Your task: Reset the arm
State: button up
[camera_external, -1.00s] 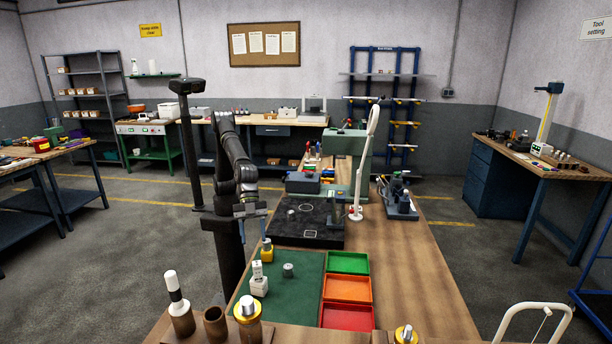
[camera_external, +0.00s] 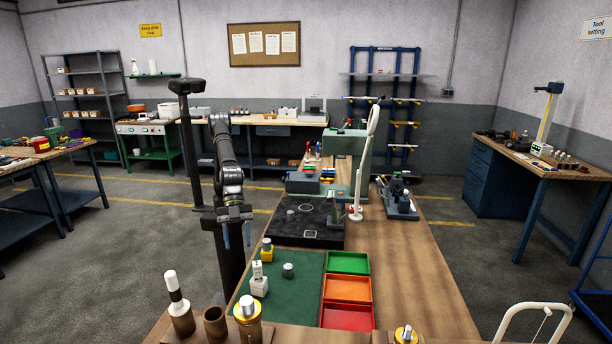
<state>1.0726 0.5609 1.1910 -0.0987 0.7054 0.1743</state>
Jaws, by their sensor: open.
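My gripper (camera_external: 237,236) hangs at the end of my dark arm, pointing down, left of the black plate on the bench. Its two blue fingers are apart with nothing between them. It is above and to the left of the green mat (camera_external: 300,306). On the mat stand a small grey cylinder (camera_external: 288,270), a white block-shaped part (camera_external: 259,286) and a yellow-based part with a grey top (camera_external: 267,252).
Green (camera_external: 348,263), orange (camera_external: 347,289) and red (camera_external: 348,317) trays line the mat's right side. The black plate (camera_external: 300,238) lies behind. Cups and tools stand at the front edge.

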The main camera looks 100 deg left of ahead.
jog(key=s+r, duration=0.4)
jog(key=s, duration=0.2)
jog(key=s+d+f+m+g+y, duration=0.1)
jog(key=s+d+f+m, duration=0.15)
jog(key=d, duration=0.55)
jog(key=s+d+f+m+g, duration=0.15)
jog(key=d+f+m, duration=0.25)
jog(key=d, duration=0.4)
jog(key=w+f, duration=0.3)
jog(key=w, duration=0.3)
jog(key=shift+f, duration=0.4)
jog(key=s+a+r, duration=0.1)
jog(key=s+r, duration=0.3)
jog(key=s, duration=0.2)
jog(key=w+a+r+n+t, duration=0.1)
jog(key=w+a+r+n, duration=0.2)
jog(key=a, duration=0.4)
jog(key=shift+a+r+n, duration=0.4)
jog(key=shift+r+n, duration=0.05)
jog(key=shift+r, duration=0.05)
jog(key=shift+h, duration=0.3)
